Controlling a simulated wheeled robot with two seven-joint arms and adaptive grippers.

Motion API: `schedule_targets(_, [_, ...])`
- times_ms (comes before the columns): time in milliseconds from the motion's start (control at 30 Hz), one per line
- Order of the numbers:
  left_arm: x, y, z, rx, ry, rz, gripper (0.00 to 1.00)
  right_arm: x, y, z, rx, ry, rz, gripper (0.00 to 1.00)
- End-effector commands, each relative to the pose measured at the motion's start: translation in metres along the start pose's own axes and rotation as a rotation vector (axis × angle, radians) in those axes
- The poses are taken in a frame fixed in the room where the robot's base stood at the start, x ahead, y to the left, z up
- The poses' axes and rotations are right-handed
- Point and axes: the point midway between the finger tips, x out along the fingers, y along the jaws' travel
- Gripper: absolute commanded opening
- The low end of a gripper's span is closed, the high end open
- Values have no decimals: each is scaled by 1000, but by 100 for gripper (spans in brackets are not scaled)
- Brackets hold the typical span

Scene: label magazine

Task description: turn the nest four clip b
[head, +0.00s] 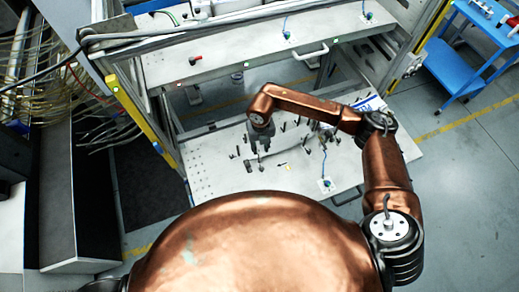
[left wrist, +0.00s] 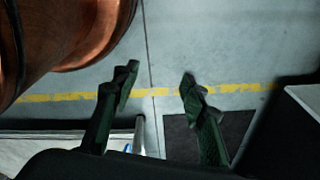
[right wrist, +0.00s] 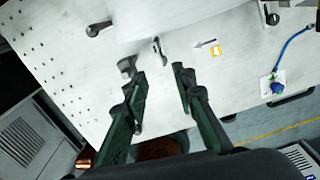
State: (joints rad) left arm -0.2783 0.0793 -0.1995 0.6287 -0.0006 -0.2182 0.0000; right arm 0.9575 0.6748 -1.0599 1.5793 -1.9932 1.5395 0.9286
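Several small dark clips sit on a pale metal plate (head: 225,180) in the head view. In the right wrist view a dark clip (right wrist: 127,66) lies just beyond the left finger, and a slim upright clip (right wrist: 158,50) stands ahead of the gap. Another clip (right wrist: 98,29) lies farther left. I cannot read which one is nest four clip b. My right gripper (head: 261,150) is above the plate, pointing down; its fingers (right wrist: 160,78) are apart with nothing visible between them. My left gripper (left wrist: 157,80) is open and empty over the floor, outside the head view.
A yellow tag (right wrist: 216,51) and a blue cable (right wrist: 293,45) with its fitting are on the plate's right side. A metal frame with a yellow post (head: 140,112) stands left. A blue cart (head: 455,65) is at the far right. Open floor lies right of the plate.

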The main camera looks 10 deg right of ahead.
Motion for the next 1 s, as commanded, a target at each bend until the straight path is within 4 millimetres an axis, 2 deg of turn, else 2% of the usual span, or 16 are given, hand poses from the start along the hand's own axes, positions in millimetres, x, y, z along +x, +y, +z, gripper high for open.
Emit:
schedule_targets(100, [-7,3,29,-7,-36,2,40,19,0,-1,2,3,1,25])
schedule_targets(200, [-11,4,46,-11,-58,3,40,34,1,-1,0,2,1,25])
schedule_targets(267, [-12,4,51,-12,-63,4,40,43,1,-1,1,2,2,25])
schedule_targets(367, [-14,4,49,-11,-61,4,40,54,0,0,1,1,1,25])
schedule_targets(600, [-12,1,14,-4,-17,1,40,64,1,0,-1,0,2,25])
schedule_targets(700, [-12,1,7,-2,-7,1,40,64,1,0,-1,0,2,25])
schedule_targets(767, [-12,1,7,-2,-8,1,40,64,1,0,-1,0,2,25])
schedule_targets(1000, [-12,2,23,-5,-28,2,40,64,1,0,-1,-1,3,9])
